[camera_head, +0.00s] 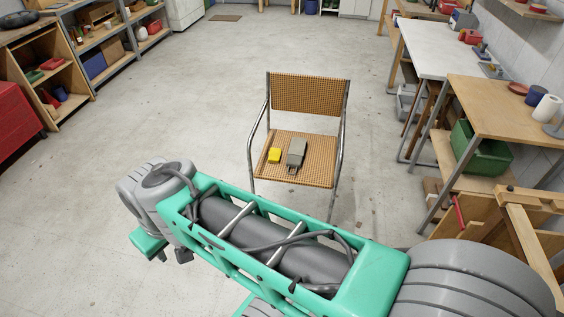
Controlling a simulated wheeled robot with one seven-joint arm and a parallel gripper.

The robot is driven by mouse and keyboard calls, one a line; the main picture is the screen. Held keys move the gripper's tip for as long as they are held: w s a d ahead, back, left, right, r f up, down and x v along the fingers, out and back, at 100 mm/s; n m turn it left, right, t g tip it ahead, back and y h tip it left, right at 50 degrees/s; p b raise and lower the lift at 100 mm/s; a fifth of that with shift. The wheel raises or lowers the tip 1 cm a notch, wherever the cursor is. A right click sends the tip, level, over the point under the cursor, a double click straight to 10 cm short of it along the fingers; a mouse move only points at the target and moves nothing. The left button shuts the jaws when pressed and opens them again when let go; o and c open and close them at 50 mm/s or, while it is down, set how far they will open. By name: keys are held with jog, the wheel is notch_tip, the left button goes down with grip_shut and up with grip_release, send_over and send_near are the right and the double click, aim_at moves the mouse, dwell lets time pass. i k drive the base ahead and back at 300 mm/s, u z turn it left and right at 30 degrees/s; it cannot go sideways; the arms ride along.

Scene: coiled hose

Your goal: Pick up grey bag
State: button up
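A small grey object (296,152), which looks like the grey bag, lies on the woven seat of a metal-framed chair (275,178) in the middle of the view. A yellow item (274,155) lies just left of it on the same seat, a small gap apart. My green and grey arm crosses the lower part of the view in front of the chair. My gripper does not show, and nothing is seen touching the grey object.
Open concrete floor (200,95) surrounds the chair's left and back. A wooden workbench (500,105) with a green bin (481,152) under it stands at right, beside a white-topped table (437,48). Shelves (45,65) and a red cabinet (15,115) line the left.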

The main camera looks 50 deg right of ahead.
aim_at(295, 154)
jog(key=u, duration=0.05)
jog(key=i, duration=1.35)
jog(key=z, duration=0.35)
jog(key=i, duration=1.05)
jog(key=z, duration=1.35)
jog(key=i, duration=0.85)
jog(key=z, duration=1.15)
jog(key=i, duration=0.2)
